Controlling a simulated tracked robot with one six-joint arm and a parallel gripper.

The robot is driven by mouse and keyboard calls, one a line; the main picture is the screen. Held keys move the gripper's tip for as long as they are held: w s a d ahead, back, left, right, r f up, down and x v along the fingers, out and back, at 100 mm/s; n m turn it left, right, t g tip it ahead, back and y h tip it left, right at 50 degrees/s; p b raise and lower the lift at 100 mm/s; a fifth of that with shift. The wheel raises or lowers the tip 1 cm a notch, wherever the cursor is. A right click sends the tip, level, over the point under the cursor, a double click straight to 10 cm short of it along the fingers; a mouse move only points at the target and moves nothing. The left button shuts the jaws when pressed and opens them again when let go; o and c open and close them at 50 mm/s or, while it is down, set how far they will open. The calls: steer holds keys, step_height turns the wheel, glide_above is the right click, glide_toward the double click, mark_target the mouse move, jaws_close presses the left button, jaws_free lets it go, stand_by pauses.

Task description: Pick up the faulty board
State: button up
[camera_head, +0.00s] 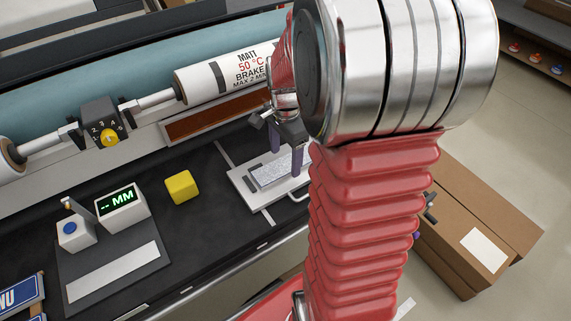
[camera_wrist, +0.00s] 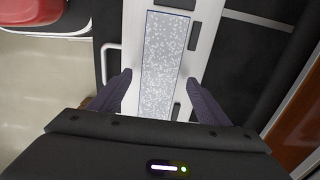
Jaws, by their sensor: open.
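A flat board with a speckled grey-white face and a thin blue edge lies on a white plate (camera_head: 243,188) with a handle on the dark bench; I take this board (camera_head: 268,174) for the faulty one. In the wrist view the board (camera_wrist: 163,50) runs up the middle of the picture, on the same white plate (camera_wrist: 205,35). My gripper (camera_head: 287,158) is open over the plate. In the wrist view its fingers (camera_wrist: 159,80) stand on either side of the board, with gaps to it. Their height above the plate is hard to tell. Any fault mark is not visible.
A yellow block (camera_head: 182,187) and a thickness gauge reading "-- MM" (camera_head: 121,208) stand left on the bench. A white roller marked "MATT 50 °C" (camera_head: 225,75) runs behind, with a yellow dial (camera_head: 110,137). A cardboard box (camera_head: 470,215) is on the right. My arm hides much of the right side.

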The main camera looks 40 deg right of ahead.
mark_target(285, 164)
steer(key=shift+f, duration=0.95)
steer(key=shift+c, duration=0.3)
steer(key=c, duration=1.1)
steer(key=shift+r, duration=0.15)
step_height(285, 164, up, 10)
steer(key=shift+f, duration=0.1)
